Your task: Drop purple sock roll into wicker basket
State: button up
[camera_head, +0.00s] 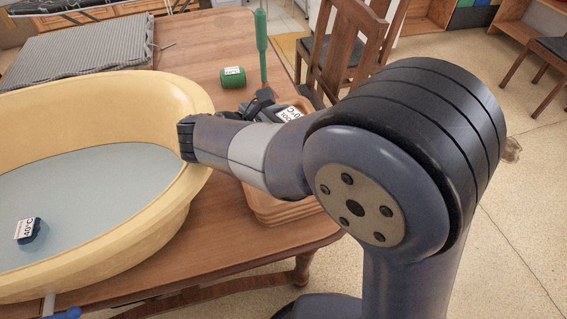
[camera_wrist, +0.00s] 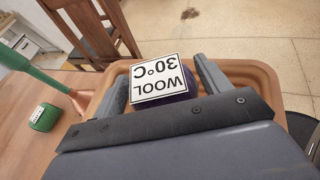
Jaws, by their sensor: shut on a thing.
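The purple sock roll (camera_wrist: 172,97) carries a white label reading "WOOL 30°C" in the wrist view. My gripper (camera_wrist: 160,84) is shut on it, with a grey finger on either side. The tan basket (camera_wrist: 262,76) shows its rim around and behind the roll in the wrist view. In the head view the basket (camera_head: 282,208) stands on the table's right part, partly hidden by my arm. My gripper (camera_head: 268,106) is over the basket there, with the roll's label (camera_head: 292,115) just showing. I cannot tell how far the roll is above the basket floor.
A yellow tub (camera_head: 185,185) with a grey-blue inside fills the left and holds a dark blue roll (camera_head: 28,231) labelled 40°C. A green roll (camera_head: 233,78) and a tall green object (camera_head: 262,45) stand behind the basket. A wooden chair (camera_head: 345,50) is beyond the table.

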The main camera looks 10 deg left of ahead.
jog(key=shift+f, duration=0.1)
jog(key=o, duration=1.1)
jog(key=shift+c, duration=0.2)
jog(key=p+v, duration=0.1)
jog(key=v, duration=0.9)
jog(key=shift+s+a, duration=0.2)
jog(key=shift+s, duration=0.1)
jog(key=b+x, duration=0.1)
jog(key=x, duration=1)
jog(key=shift+w, duration=0.1)
notch_tip(320, 180, up, 3)
jog(key=shift+a+f+p, duration=0.1)
jog(key=shift+f+p, duration=0.05)
jog(key=shift+p, duration=1.05)
jog(key=shift+r+p, duration=0.95)
